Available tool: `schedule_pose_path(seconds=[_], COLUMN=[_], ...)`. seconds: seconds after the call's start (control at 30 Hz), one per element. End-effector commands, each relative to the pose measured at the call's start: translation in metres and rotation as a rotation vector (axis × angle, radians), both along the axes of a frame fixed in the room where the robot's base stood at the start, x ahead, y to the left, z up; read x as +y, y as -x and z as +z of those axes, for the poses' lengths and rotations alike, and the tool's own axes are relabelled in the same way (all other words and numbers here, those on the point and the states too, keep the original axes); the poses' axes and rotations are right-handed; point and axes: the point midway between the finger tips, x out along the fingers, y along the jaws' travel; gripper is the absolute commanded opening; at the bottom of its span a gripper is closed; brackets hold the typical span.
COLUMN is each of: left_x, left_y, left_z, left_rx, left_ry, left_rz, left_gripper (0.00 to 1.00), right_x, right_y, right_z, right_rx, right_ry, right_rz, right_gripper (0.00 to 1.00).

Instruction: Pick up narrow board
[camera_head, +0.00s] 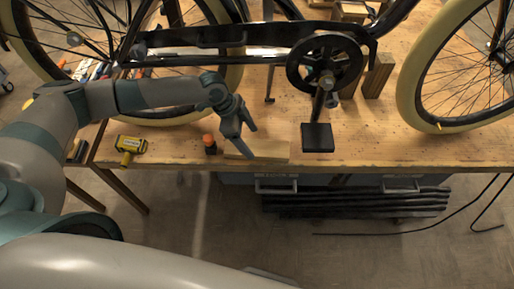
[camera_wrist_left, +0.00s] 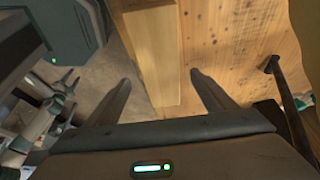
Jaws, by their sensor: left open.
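The narrow board (camera_head: 272,151) is a pale wooden strip lying flat at the front edge of the workbench. In the left wrist view the board (camera_wrist_left: 152,50) runs from the top edge down to a point between my finger lines. My left gripper (camera_head: 250,143) is open and empty, at the left part of the board. In the left wrist view the gripper (camera_wrist_left: 160,78) has one finger on each side of the board's near end, with gaps to the board. Whether a finger touches the board cannot be told. My right gripper is not in view.
An orange-capped bottle (camera_head: 209,144) stands just left of the board. A yellow device (camera_head: 130,145) lies farther left. The bike's pedal (camera_head: 317,138) hangs right of the board, below the chainring (camera_head: 325,64). The bench (camera_head: 370,148) is clear to the right.

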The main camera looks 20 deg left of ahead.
Motion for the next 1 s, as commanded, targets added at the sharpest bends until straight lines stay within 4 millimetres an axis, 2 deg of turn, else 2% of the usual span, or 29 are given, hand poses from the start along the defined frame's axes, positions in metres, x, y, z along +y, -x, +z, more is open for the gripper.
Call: schedule_pose_path(seconds=[0.03, 0.13, 0.33, 0.83, 0.87, 1.0], left_x=[-0.004, -0.009, -0.015, -0.015, -0.016, -0.015], left_y=[0.0, -0.002, -0.004, -0.004, -0.005, -0.005], left_z=[-0.002, -0.012, -0.033, -0.035, -0.035, -0.035], left_rx=[0.003, 0.003, 0.001, 0.0, 0.0, 0.0], left_ry=[0.001, 0.001, 0.0, 0.0, 0.0, 0.0], left_rz=[-0.001, -0.001, 0.001, 0.0, 0.0, 0.0], left_gripper=[0.77, 0.77, 0.77, 0.77, 0.72, 0.38], right_x=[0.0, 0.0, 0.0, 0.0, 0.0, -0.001], right_y=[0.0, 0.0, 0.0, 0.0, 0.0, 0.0], right_z=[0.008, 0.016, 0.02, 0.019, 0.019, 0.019], right_rx=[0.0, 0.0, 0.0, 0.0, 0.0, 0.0], right_ry=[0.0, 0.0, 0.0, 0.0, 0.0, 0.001], right_rz=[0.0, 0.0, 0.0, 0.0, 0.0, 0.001], right_gripper=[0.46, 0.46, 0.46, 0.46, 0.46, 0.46])
